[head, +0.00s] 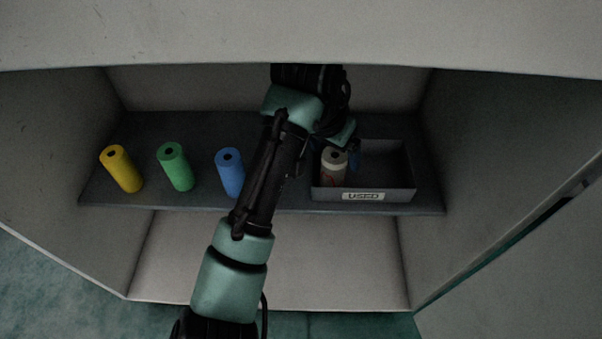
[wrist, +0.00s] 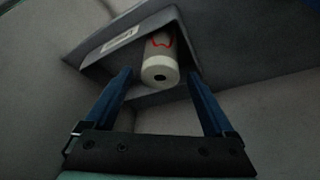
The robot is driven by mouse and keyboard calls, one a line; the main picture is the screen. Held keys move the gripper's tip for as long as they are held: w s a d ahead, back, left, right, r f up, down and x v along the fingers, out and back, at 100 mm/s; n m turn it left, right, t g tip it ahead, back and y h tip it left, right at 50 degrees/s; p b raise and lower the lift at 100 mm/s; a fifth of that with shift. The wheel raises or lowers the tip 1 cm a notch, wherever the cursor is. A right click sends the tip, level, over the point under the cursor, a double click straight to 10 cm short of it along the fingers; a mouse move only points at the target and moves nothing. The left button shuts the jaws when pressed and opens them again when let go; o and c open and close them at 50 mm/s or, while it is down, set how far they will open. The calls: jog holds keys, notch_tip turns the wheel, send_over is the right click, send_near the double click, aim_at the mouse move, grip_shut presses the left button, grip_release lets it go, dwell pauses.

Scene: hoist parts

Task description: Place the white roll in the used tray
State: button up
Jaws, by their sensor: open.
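The white roll (head: 333,167), with a red mark, stands upright inside the left part of the used tray (head: 402,194). The tray is dark grey, with a "USED" label on its front wall. In the wrist view the roll (wrist: 160,66) shows between and beyond the two blue fingers of my gripper (wrist: 160,82), apart from both. The tray (wrist: 98,58) is behind the roll there. My gripper is open and empty. In the head view my arm hides most of it, with a blue finger (head: 354,158) showing right of the roll.
Yellow (head: 122,170), green (head: 176,168) and blue (head: 230,174) rolls stand on the shelf (head: 100,192) to the left. My arm crosses in front of the middle. Cabinet walls (head: 470,150) enclose the shelf. The right part of the tray looks empty.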

jog(key=p+v, duration=0.1)
jog(key=v, duration=0.1)
jog(key=p+v, duration=0.1)
jog(key=v, duration=0.1)
jog(key=shift+s+a+f, duration=0.2)
jog(key=s+a+p, duration=0.3)
jog(key=s+a, duration=0.3)
jog(key=s, duration=0.3)
jog(key=shift+f+p, duration=0.25)
jog(key=shift+p, duration=0.05)
jog(key=shift+s, duration=0.15)
